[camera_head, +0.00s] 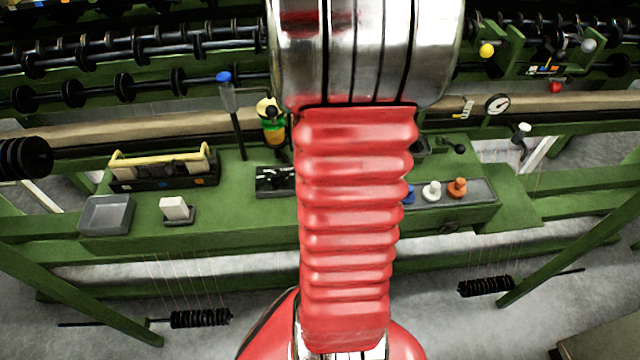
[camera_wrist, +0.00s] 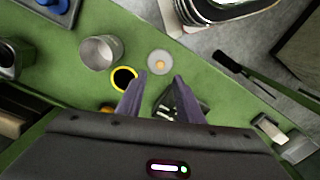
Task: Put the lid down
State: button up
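In the wrist view a small pale round disc with an orange-tan centre (camera_wrist: 159,63), which looks like the lid, lies on the green bench (camera_wrist: 215,95). My gripper (camera_wrist: 159,76) has its two purple fingers apart, with the disc just beyond the tips and in line with the gap. Neither finger appears to touch it. A round black opening with a yellow rim (camera_wrist: 132,70) is close to the left fingertip. In the head view my arm hides the gripper and the disc.
A grey metal cup (camera_wrist: 101,52) stands left of the disc in the wrist view. In the head view the bench holds a toolbox (camera_head: 163,184), a grey tray (camera_head: 106,230), a yellow-green bottle (camera_head: 273,130) and knobs (camera_head: 457,188).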

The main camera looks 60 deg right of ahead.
jog(key=shift+r, duration=1.6)
jog(key=w+a+r+n+t+h, duration=0.1)
jog(key=w+a+r, duration=0.2)
jog(key=a+r, duration=0.35)
jog(key=w+a+r+n+t, duration=0.1)
jog(key=w+a+r+n, duration=0.15)
jog(key=a, duration=0.75)
jog(key=s+a+r+n+t, duration=0.1)
jog(key=a+r, duration=0.2)
jog(key=a, duration=0.4)
jog(key=s+a+r+t, duration=0.1)
jog(key=a+r+t, duration=0.1)
jog(key=a, duration=0.6)
jog(key=shift+s+r+n+y, duration=0.35)
jog(key=shift+r+y, duration=0.05)
jog(key=shift+r, duration=0.35)
